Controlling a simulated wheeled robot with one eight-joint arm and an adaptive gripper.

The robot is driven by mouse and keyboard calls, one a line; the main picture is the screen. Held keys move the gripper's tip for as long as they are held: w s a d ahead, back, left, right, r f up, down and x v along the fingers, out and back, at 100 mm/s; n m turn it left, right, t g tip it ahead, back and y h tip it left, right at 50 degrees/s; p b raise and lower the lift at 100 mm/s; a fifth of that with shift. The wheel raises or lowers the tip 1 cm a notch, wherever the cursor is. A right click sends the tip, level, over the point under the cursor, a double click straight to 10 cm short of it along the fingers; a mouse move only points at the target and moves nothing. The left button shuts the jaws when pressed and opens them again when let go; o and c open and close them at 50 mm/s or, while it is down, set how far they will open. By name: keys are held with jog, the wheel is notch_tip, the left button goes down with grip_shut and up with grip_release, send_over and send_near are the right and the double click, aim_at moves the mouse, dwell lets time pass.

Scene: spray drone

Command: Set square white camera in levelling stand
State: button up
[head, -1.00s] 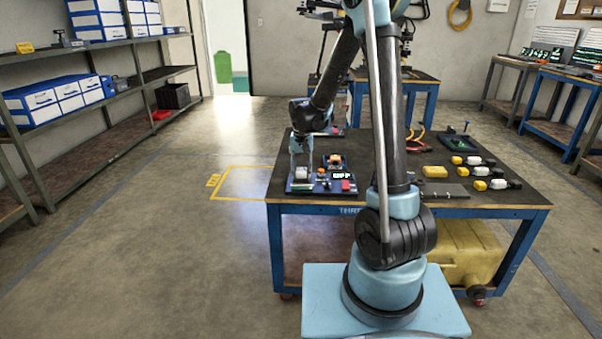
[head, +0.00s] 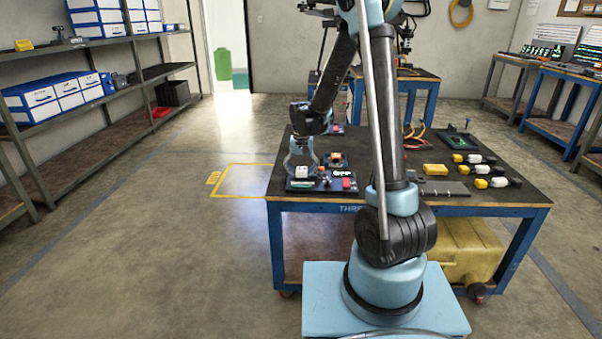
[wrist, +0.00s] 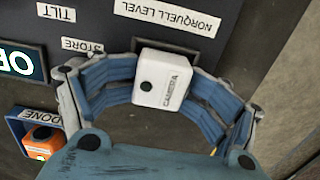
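The square white camera (head: 302,172) sits at the left end of the dark levelling stand (head: 325,187), near the table's front left corner. In the wrist view the camera (wrist: 162,80) shows its CAMERA label and a dark round spot, and lies between my fingertips. The wrist view shows the stand's panel (wrist: 95,25) with NORQUELL LEVEL, TILT and STORE labels and a lit display. The camera's underside is hidden, so its exact seating cannot be told.
An orange block in a blue DONE holder (wrist: 38,140) is close to my gripper. A yellow block (head: 435,170) and several yellow, white and black pieces lie on the right of the table (head: 460,208). The floor left of the table is clear.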

aim_at(302, 168)
jog(key=shift+s+d+r, duration=0.1)
jog(key=shift+s+r, duration=0.25)
jog(key=shift+s, duration=0.05)
jog(key=shift+r, duration=0.1)
notch_tip(302, 168, up, 13)
jog(key=s+d+r, duration=0.4)
jog(key=s+d, duration=0.4)
jog(key=d, duration=0.1)
jog(key=s+d+f, duration=0.3)
jog(key=s+d, duration=0.1)
jog(key=s, duration=0.4)
jog(key=s+d+f+t, duration=0.1)
jog(key=s+d+f, duration=0.2)
jog(key=s, duration=0.4)
jog(key=s+d+f+t, duration=0.1)
jog(key=s+d+f, duration=0.2)
jog(key=s+d, duration=0.2)
jog(key=s, duration=0.3)
jog(key=shift+s+n, duration=0.3)
jog(key=shift+d, duration=0.1)
